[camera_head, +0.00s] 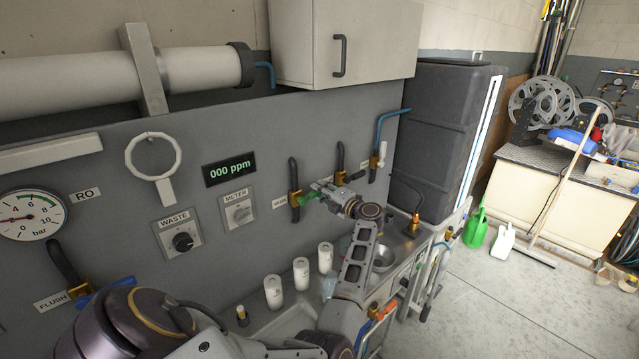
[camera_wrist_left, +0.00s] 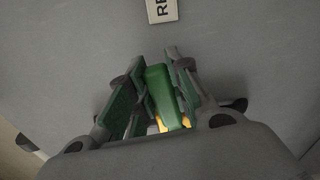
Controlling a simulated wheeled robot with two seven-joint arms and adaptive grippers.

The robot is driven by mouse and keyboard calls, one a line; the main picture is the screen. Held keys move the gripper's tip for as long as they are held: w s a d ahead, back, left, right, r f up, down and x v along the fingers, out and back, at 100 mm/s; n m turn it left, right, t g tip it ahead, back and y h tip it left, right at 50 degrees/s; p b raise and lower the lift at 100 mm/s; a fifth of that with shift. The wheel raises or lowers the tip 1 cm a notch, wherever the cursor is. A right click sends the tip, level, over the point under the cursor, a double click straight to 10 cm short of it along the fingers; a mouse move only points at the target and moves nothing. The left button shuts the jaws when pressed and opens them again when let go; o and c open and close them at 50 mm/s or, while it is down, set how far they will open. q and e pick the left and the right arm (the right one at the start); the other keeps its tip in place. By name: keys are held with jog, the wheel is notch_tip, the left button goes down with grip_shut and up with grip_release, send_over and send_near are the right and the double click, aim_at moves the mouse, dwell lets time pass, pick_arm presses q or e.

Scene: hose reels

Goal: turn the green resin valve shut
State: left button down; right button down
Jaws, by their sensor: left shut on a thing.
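The green valve handle (camera_head: 309,196) sits on a brass valve body (camera_head: 295,203) under a dark pipe on the grey wall panel. My left gripper (camera_head: 321,192) reaches it from the right and is shut on the handle. In the left wrist view the green handle (camera_wrist_left: 164,97) lies between the two fingers, with a bit of yellow brass below it. My right gripper does not show.
Two more pipes with brass valves (camera_head: 340,177) are to the right on the panel. White cartridges (camera_head: 300,273) stand below, beside a sink basin (camera_head: 384,258). A meter display (camera_head: 229,170) reads 000 ppm. A dark tank (camera_head: 440,135) stands right of the panel.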

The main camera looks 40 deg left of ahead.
pick_arm(q)
jog(key=shift+f+m, duration=0.4)
jog(key=shift+m, duration=0.1)
jog(key=shift+f+m+p, duration=0.3)
jog(key=shift+m+p, duration=0.1)
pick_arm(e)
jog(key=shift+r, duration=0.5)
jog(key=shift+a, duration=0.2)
